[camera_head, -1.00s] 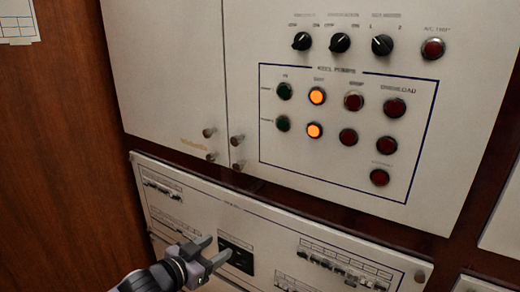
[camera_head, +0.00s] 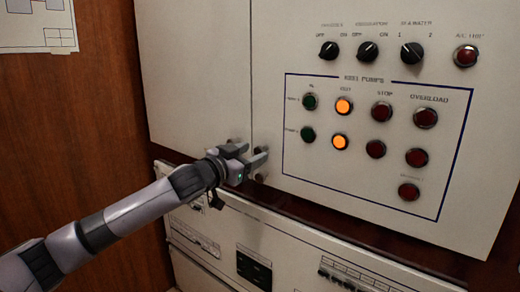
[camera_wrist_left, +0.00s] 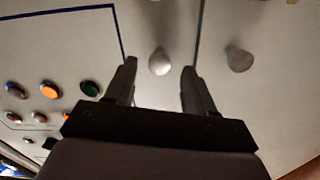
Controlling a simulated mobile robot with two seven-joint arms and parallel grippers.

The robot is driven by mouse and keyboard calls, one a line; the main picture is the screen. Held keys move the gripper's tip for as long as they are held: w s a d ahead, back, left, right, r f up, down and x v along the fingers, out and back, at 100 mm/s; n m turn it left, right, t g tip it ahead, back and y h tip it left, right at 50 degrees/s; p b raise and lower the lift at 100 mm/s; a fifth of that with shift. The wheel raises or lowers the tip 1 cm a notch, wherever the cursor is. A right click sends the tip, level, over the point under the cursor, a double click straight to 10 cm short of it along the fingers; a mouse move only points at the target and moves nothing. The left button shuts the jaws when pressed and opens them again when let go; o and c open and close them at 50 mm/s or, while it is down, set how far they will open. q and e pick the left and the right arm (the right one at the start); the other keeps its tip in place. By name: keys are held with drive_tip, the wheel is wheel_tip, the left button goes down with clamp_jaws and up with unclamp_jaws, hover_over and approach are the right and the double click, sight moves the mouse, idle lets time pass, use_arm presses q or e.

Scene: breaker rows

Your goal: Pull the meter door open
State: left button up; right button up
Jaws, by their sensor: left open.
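Two pale cabinet doors meet at a vertical seam in the head view: a plain left door (camera_head: 195,75) and a right door (camera_head: 283,60) carrying controls. No readable label tells which is the meter door. Both look shut. My left gripper (camera_head: 255,160) is open in front of the small round knobs by the seam and partly hides them. In the left wrist view one knob (camera_wrist_left: 160,62), on the side with the buttons, shows between the open fingers, apparently beyond the tips. Another knob (camera_wrist_left: 240,59) is outside the fingers, across the seam. My right gripper is not seen.
Lamps and buttons (camera_head: 376,149) and rotary switches (camera_head: 368,51) fill the right door. A lower breaker panel (camera_head: 300,250) is below a dark rail. A wooden wall (camera_head: 70,120) with a paper sheet (camera_head: 40,25) is on the left.

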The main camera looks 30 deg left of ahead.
sight(258, 152)
use_arm(q)
drive_tip(key=shift+w+d, duration=0.2)
drive_tip(key=shift+w, duration=1.6)
clamp_jaws()
